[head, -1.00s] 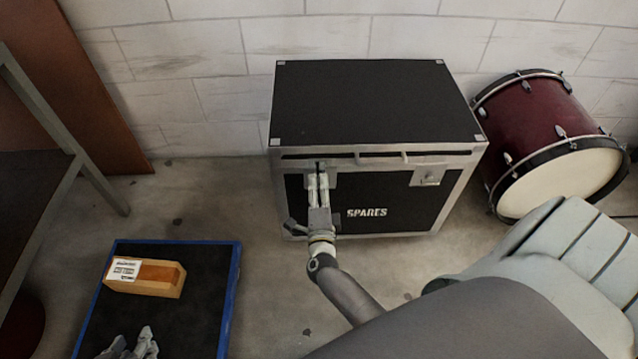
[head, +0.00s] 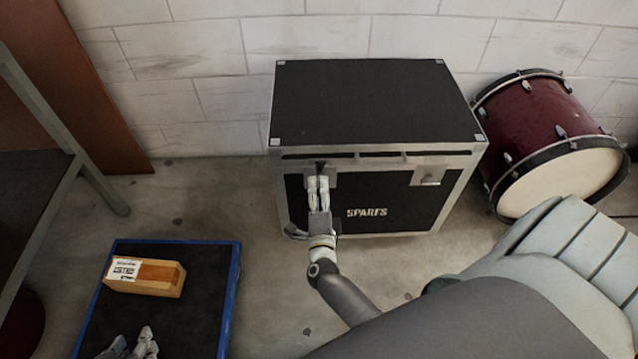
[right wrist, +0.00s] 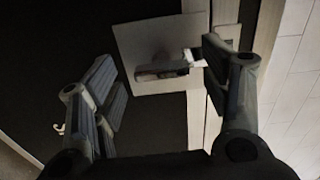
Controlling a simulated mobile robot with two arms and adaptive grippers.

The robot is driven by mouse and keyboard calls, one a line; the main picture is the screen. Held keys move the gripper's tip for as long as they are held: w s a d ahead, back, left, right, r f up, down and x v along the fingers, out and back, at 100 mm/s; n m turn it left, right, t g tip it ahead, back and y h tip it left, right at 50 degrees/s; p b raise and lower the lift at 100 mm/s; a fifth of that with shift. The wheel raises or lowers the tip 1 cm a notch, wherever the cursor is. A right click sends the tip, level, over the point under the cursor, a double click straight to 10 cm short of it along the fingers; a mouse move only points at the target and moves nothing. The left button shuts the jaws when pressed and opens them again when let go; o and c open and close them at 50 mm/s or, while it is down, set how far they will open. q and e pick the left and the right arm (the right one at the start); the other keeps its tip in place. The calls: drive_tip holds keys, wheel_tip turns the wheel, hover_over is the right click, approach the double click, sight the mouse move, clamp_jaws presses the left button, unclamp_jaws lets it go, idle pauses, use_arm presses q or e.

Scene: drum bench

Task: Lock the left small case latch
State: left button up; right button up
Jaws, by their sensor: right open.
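The black SPARES case (head: 375,100) stands against the wall with its lid down. Its left latch is mostly behind my right gripper (head: 318,180) in the head view; the edge of its plate shows. In the right wrist view the latch (right wrist: 162,70) is a metal piece on a square plate (right wrist: 140,40). My right gripper (right wrist: 165,95) is open, its fingers apart on either side of the latch; the right finger is close to the plate's edge. I cannot tell whether it touches. My left gripper (head: 133,343) is open and empty at the bottom left, partly cut off.
The case's right latch (head: 431,177) is uncovered. A maroon drum (head: 540,120) lies right of the case. A blue-edged platform (head: 236,275) with a wooden block (head: 160,279) is at lower left. A metal frame (head: 100,185) stands at far left. Floor between platform and case is clear.

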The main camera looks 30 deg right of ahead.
drive_tip(key=v, duration=1)
drive_tip(key=shift+s, duration=0.35)
drive_tip(key=shift+a, duration=0.15)
